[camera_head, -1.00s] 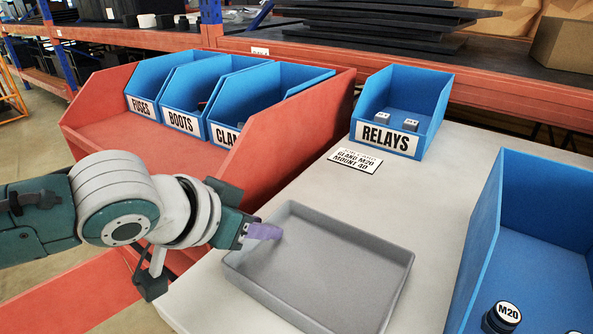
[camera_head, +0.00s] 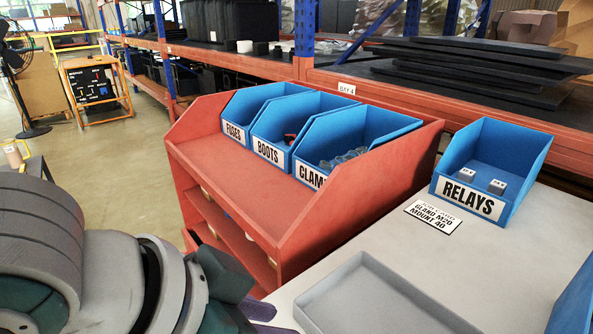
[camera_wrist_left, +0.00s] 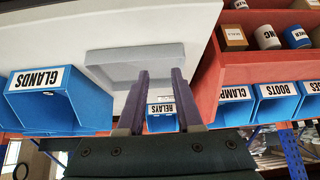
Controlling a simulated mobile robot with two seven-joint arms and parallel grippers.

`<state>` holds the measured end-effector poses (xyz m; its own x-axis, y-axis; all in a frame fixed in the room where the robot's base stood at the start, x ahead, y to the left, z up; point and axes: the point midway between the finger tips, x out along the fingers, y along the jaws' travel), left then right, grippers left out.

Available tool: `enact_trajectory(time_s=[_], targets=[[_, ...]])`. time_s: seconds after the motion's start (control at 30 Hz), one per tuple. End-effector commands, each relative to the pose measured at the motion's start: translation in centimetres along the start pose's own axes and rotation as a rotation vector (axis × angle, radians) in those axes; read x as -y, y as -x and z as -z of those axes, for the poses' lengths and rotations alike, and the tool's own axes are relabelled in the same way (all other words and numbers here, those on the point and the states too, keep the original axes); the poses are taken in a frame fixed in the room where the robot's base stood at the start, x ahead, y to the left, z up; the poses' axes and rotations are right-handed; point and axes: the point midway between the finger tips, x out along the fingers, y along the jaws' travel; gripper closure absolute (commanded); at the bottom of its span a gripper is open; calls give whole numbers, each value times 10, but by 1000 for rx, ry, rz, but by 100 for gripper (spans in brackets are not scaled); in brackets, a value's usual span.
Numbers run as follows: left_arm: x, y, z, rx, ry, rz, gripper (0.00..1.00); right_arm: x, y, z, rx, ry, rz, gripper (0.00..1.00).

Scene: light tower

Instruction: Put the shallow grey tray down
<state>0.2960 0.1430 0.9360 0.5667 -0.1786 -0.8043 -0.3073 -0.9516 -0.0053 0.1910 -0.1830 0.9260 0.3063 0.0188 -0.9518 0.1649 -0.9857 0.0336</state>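The shallow grey tray (camera_head: 375,305) lies flat on the pale tabletop, at the bottom of the head view and cut off by its lower edge. It also shows in the left wrist view (camera_wrist_left: 112,60), behind the fingertips. My left gripper (camera_head: 263,318) is just left of the tray, its purple fingers partly cut off and partly hidden by my own arm. In the left wrist view, the two fingers of the left gripper (camera_wrist_left: 160,72) stand apart with nothing held between them. My right gripper is out of view.
A blue RELAYS bin (camera_head: 492,170) and a label card (camera_head: 433,217) sit on the tabletop beyond the tray. A red rack (camera_head: 245,190) with blue bins stands left of it. A blue GLANDS bin (camera_wrist_left: 45,98) shows in the wrist view. Tabletop between tray and card is clear.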

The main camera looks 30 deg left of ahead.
Motion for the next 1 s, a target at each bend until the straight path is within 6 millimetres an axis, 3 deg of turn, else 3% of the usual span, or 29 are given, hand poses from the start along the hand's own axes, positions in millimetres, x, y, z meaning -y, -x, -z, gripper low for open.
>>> enact_trajectory(time_s=[0.1, 0.2, 0.33, 0.67, 0.77, 1.0], targets=[[-2, 26, -45, 146, 69, 43, 65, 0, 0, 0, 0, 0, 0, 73], [2, 46, -78, 259, 103, 76, 65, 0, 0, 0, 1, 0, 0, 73], [5, 58, -97, 328, 120, 93, 65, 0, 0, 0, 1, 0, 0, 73], [5, 65, -92, 330, 118, 93, 65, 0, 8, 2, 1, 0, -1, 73], [5, 82, -79, 329, 118, 93, 65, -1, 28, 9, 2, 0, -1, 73], [5, 143, -34, 328, 118, 92, 65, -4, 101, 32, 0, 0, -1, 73]])
